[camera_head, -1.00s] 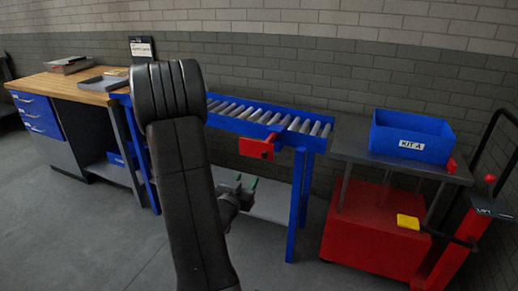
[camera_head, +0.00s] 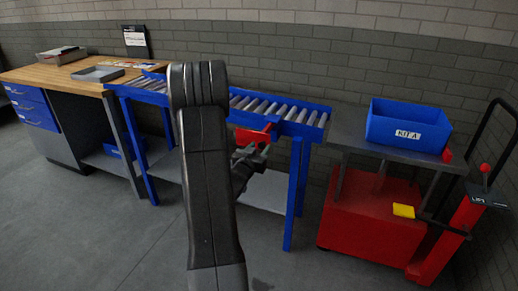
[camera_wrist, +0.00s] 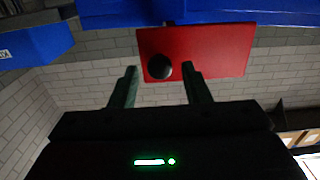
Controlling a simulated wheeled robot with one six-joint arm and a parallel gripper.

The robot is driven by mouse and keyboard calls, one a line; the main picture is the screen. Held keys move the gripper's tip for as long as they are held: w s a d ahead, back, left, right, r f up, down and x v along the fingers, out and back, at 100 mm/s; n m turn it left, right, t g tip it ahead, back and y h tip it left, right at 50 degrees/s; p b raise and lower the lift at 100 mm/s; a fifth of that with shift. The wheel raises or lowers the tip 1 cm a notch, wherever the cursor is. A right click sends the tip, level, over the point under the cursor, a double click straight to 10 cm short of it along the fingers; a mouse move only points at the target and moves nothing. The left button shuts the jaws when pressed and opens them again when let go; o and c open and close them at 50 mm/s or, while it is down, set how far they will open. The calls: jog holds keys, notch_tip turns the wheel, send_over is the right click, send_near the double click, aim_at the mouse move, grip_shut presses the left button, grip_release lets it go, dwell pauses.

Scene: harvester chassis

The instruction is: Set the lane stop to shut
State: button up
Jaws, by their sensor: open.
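The lane stop is a red plate (camera_head: 247,137) on the front rail of the blue roller conveyor (camera_head: 314,133). In the wrist view the red plate (camera_wrist: 218,50) carries a round black knob (camera_wrist: 158,67). My gripper (camera_head: 258,150) is in front of the plate and partly covers it in the head view. In the wrist view my gripper (camera_wrist: 160,69) is open, with one finger on each side of the knob. Contact with the knob cannot be told. My arm hides part of the conveyor in the head view.
A blue KIT A bin (camera_head: 408,125) stands on a grey table (camera_head: 350,140) at right. A wooden workbench (camera_head: 40,74) stands at left. The floor in front is clear.

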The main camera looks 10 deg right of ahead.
jog(key=shift+w+d, duration=0.15)
jog(key=shift+w, duration=0.05)
grip_shut()
jog(key=b+x, duration=0.2)
jog(key=x, duration=0.8)
jog(key=shift+w+d, duration=0.25)
jog(key=shift+w, duration=0.05)
grip_release()
